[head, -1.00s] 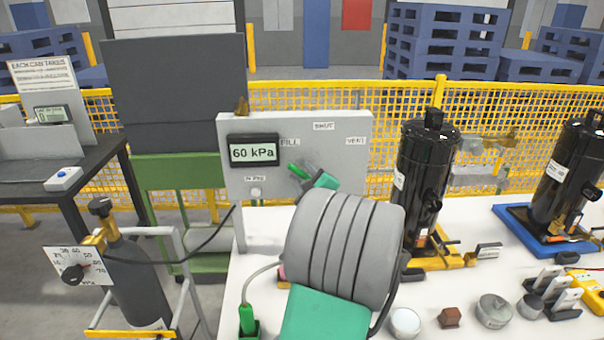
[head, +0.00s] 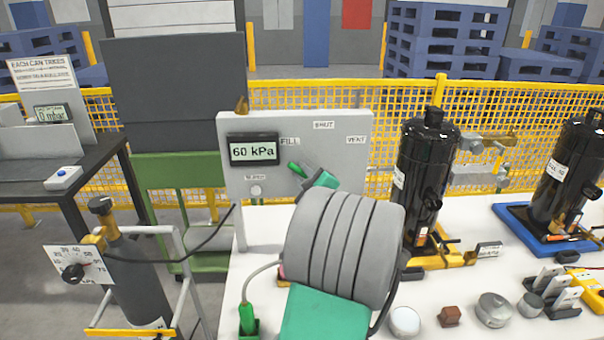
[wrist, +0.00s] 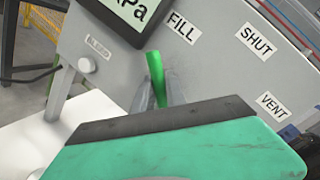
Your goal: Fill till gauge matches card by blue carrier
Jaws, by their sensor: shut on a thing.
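The grey panel (head: 347,133) stands on the white bench. Its gauge (head: 253,151) reads 60 kPa. Labels FILL, SHUT and VENT sit around a green lever (head: 296,169), which points toward FILL. My gripper (wrist: 163,92) is shut on the green lever, which shows in the wrist view (wrist: 155,68). My arm hides the lever's pivot. A black can (head: 425,165) stands upright in a yellow carrier (head: 445,261), with a small card (head: 489,250) beside it that is too small to read. Another black can (head: 566,175) stands in the blue carrier (head: 515,217); I see no legible card there.
A grey cylinder (head: 140,285) with a dial stands at left in a frame, its hose running to the panel. A green plug (head: 247,318) sits at the bench front. Small weights (head: 494,310) and a yellow meter (head: 588,287) lie at right.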

